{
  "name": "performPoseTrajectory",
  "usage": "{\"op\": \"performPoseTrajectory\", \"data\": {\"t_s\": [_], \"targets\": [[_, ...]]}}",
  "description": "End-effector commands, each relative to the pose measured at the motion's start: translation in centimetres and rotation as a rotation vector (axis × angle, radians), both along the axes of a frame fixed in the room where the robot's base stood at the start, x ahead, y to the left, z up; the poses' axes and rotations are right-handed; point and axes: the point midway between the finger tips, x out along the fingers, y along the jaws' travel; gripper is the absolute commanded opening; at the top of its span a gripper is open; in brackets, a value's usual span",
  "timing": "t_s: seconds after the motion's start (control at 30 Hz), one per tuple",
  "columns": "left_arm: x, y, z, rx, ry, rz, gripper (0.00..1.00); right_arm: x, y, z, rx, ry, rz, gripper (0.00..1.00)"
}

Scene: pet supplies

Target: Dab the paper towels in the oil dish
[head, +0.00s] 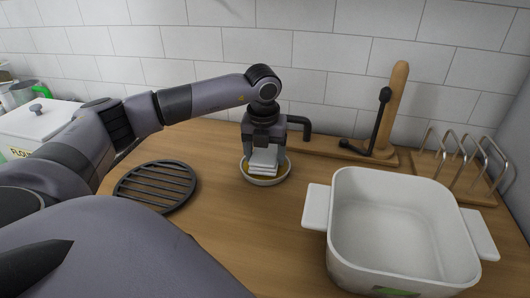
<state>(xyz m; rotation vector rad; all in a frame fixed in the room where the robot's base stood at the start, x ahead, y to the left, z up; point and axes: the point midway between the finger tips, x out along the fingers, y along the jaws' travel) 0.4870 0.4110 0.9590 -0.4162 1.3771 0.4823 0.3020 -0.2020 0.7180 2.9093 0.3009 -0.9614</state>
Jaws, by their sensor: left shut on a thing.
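My left gripper (264,146) points down and is shut on folded white paper towels (263,163). The towels are a small stacked pad, held in the oil dish. The oil dish (268,182) is a small round white bowl with yellow oil showing around the towels. The lower edge of the towels sits inside the dish rim; whether it touches the bottom is hard to tell. My right gripper is not in view.
A black round slatted trivet (155,187) lies left of the dish. A large white square casserole (345,240) stands at the right front. Behind are a wooden towel holder (391,110) and a wire rack (463,163). A flour container (42,122) is at the far left.

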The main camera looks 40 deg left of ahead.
Motion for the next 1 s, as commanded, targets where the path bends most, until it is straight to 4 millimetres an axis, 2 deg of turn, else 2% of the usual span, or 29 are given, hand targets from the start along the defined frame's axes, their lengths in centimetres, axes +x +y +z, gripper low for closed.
{"op": "performPoseTrajectory", "data": {"t_s": [1.0], "targets": [[-0.01, -0.03, -0.84, -0.001, 0.001, 0.000, 0.49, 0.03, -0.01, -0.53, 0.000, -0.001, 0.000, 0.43]]}}
